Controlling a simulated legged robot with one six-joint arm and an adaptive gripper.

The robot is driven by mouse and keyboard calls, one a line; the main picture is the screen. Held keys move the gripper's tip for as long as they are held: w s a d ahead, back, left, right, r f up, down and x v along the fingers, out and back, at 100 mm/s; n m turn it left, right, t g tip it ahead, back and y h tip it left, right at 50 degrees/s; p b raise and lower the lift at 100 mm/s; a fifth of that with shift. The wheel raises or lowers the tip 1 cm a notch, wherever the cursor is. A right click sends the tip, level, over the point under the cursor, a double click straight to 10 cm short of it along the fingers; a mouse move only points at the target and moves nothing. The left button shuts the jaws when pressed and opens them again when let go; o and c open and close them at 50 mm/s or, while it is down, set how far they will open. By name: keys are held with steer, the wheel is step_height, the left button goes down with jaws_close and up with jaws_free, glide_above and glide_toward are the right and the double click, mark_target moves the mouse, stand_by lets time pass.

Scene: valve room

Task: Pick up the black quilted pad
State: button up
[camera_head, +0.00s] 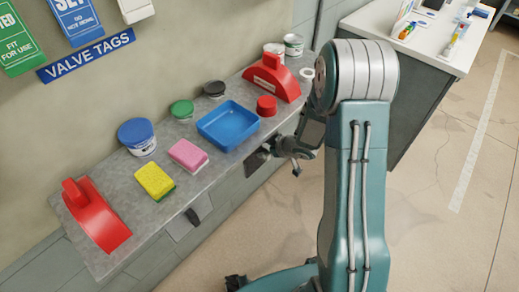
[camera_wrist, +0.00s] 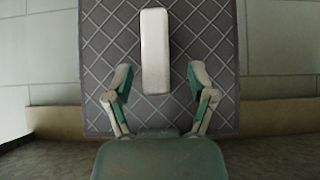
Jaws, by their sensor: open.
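The black quilted pad (camera_wrist: 105,50) fills the middle of the wrist view, dark grey with a diamond pattern. A pale upright bar (camera_wrist: 155,50) runs down its middle. My gripper (camera_wrist: 160,75) is open, with one finger on each side of the bar's lower part and gaps between. I cannot tell whether the fingers touch the pad. In the head view my gripper (camera_head: 284,150) is at the counter's front edge, below the blue tray. A small dark patch (camera_head: 257,162) beside it may be the pad; most is hidden.
A white-topped bench (camera_head: 425,45) stands behind my arm. Open floor (camera_head: 445,185) lies to the right.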

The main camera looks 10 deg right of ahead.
steer(key=shift+w+d+f, duration=0.2)
steer(key=shift+a, duration=0.2)
jaws_close()
steer(key=shift+r, duration=0.7)
steer(key=s+d, duration=1)
steer(key=s, duration=0.4)
steer(key=shift+s+d, duration=0.3)
steer(key=shift+d, duration=0.1)
steer(key=shift+s, duration=0.1)
